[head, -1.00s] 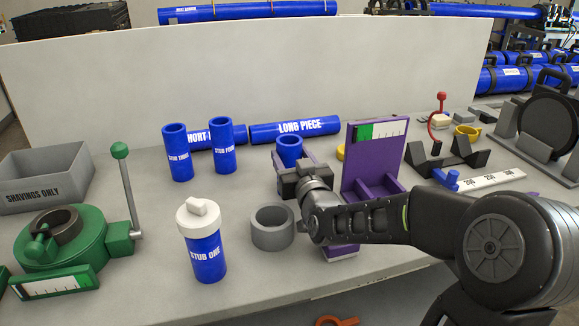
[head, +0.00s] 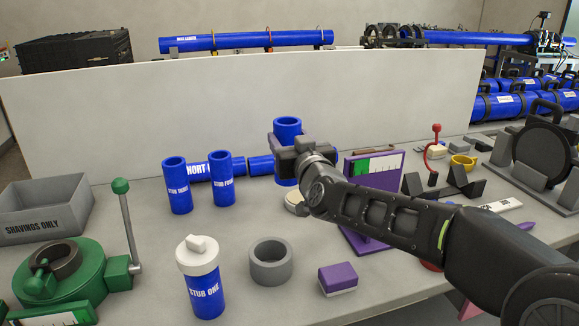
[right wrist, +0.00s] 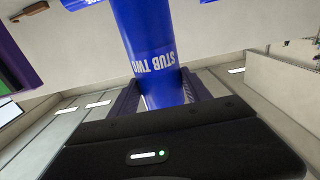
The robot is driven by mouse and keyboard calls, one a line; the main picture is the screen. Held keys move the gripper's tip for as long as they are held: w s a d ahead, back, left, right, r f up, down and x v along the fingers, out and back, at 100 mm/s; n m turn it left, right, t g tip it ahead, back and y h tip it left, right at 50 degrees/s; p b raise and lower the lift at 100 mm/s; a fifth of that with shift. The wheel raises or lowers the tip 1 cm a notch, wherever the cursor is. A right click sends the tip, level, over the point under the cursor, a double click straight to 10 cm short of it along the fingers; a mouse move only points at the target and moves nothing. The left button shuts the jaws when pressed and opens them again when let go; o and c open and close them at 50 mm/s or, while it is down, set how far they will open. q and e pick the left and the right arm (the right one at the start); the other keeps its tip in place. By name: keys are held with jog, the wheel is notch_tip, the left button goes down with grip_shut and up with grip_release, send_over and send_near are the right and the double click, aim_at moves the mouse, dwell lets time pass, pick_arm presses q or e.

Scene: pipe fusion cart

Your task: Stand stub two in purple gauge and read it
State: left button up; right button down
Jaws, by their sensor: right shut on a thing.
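Stub two is a blue pipe (head: 287,128) with an open top, upright in the head view. My right gripper (head: 291,155) is shut on it and hides part of its side. The stub appears raised in front of the white panel. The right wrist view shows its STUB TWO label (right wrist: 156,62) between the fingers. The purple gauge (head: 353,173), with a green and white scale, stands on the bench to the right of the gripper. My right forearm hides much of its lower part. The stub is apart from the gauge. My left gripper is not in view.
Stub one (head: 206,292) with a white cap, a grey ring (head: 270,274) and a purple block (head: 338,277) stand at the front. Stub three (head: 177,188) and stub four (head: 221,180) stand behind. A round pale disc (head: 293,199) lies below the gripper. A green tool (head: 85,262) is at left.

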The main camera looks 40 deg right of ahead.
notch_tip(320, 180, up, 15)
jog(key=p, duration=0.5)
jog(key=shift+f, duration=0.15)
